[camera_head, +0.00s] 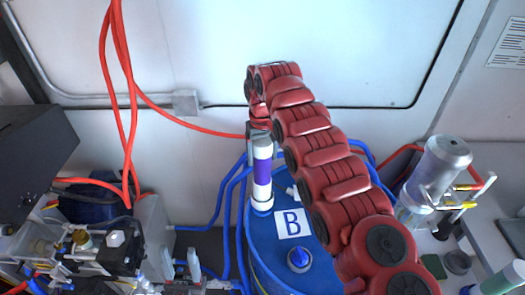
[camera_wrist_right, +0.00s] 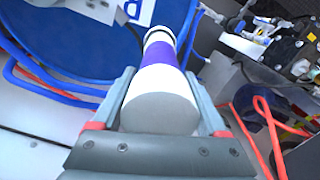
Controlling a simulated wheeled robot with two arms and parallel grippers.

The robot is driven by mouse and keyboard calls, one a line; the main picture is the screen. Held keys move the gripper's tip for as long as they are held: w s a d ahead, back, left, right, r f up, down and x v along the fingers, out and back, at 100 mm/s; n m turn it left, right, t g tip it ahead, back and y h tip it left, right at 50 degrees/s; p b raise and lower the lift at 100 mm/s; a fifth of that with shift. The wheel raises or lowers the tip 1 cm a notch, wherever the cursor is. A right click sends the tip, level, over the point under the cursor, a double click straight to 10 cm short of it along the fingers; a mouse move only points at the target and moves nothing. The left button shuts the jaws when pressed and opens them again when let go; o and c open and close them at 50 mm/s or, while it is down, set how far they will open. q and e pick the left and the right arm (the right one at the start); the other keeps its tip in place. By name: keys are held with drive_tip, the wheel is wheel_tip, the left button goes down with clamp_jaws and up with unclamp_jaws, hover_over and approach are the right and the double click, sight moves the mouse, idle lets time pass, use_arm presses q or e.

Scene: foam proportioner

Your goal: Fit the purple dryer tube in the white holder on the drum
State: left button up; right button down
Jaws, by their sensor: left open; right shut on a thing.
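The purple dryer tube (camera_head: 262,172), white with a purple band, stands about upright over the rim of the blue drum (camera_head: 270,245) marked B. My right gripper (camera_head: 260,133) is shut on its upper white end; the right wrist view shows the grey fingers on both sides of the tube (camera_wrist_right: 163,85). The tube's lower end meets a white ring-like part (camera_head: 262,205), seemingly the holder, at the drum's back left. I cannot tell whether it is fully seated.
Blue hoses run around the drum, and red hoses (camera_head: 128,120) hang at the left. A dark box (camera_head: 35,150) and cluttered equipment (camera_head: 90,255) stand at the left. A silver cylinder (camera_head: 440,165) stands on the right bench. My right arm covers the drum's right side.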

sight(262, 171)
drive_tip(key=shift+w+f+b, duration=0.1)
drive_tip(key=shift+f+b, duration=0.2)
drive_tip(key=shift+f, duration=0.8)
drive_tip(key=shift+b, duration=0.65)
idle(0.4)
drive_tip(key=shift+f+b, duration=0.55)
drive_tip(key=shift+b, duration=0.05)
drive_tip(key=shift+c, duration=0.9)
unclamp_jaws()
drive_tip(key=shift+r, duration=0.1)
